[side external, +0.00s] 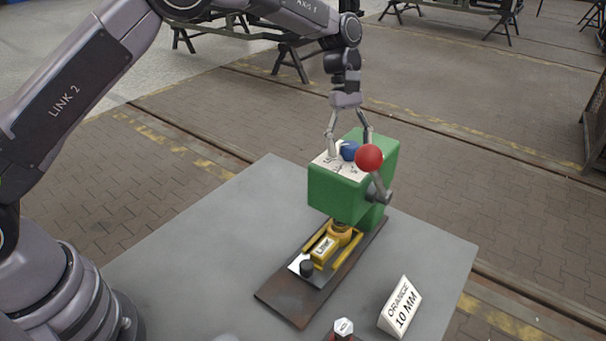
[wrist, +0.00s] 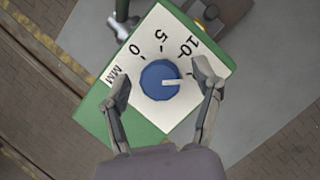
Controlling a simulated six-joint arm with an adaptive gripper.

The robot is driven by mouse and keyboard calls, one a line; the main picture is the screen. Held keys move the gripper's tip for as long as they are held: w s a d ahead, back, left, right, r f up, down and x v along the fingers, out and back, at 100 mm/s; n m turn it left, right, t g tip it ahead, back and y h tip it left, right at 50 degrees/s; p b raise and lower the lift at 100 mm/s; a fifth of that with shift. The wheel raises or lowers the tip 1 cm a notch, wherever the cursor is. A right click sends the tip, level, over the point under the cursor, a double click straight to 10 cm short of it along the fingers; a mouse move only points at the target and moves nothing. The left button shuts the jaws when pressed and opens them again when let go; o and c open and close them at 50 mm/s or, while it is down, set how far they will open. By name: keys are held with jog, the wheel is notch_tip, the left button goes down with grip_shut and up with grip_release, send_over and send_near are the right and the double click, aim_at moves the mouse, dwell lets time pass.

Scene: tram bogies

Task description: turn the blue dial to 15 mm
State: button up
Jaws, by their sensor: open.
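The blue dial (wrist: 160,82) sits on a white scale plate (wrist: 150,50) marked MM, 0, 5 and 10. Its white pointer line points right, past the 10 mark, towards my right finger. Any mark behind that finger is hidden. In the side external view the dial (side external: 349,150) is on top of a green housing (side external: 338,190), partly behind a red ball. My gripper (wrist: 162,84) is open, pointing down, with one finger on each side of the dial. Gaps show between the fingertips and the dial. The gripper also shows in the side external view (side external: 350,147).
A lever with a red ball knob (side external: 369,157) stands close to my gripper at the housing's side. The grey table's (side external: 225,225) left part is clear.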

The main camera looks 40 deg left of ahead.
jog(key=n+t, duration=0.1)
jog(key=n, duration=0.3)
jog(key=shift+s+h, duration=0.1)
jog(key=shift+h, duration=0.2)
jog(key=n+t, duration=0.2)
jog(key=n, duration=0.3)
jog(key=v, duration=1.4)
jog(key=s+a+r+m+t+y, duration=0.1)
jog(key=s+a+r+m, duration=0.3)
jog(key=s, duration=0.3)
jog(key=s+a+r+m+t, duration=0.2)
jog(key=s+a+m, duration=0.3)
jog(key=s, duration=0.3)
jog(key=shift+s+a+r+y, duration=0.25)
jog(key=shift+a+r+y, duration=0.15)
jog(key=shift+r, duration=0.5)
jog(key=shift+s, duration=0.1)
jog(key=s+a+f+m+t+y, duration=0.1)
jog(key=s+a+f+m, duration=0.1)
jog(key=s+m, duration=0.3)
jog(key=s+a+f+m+t+y, duration=0.1)
jog(key=s+a+m, duration=0.4)
jog(key=s, duration=0.8)
jog(key=shift+f+m+y, duration=0.3)
jog(key=shift+f+m, duration=0.2)
jog(key=shift+f, duration=0.1)
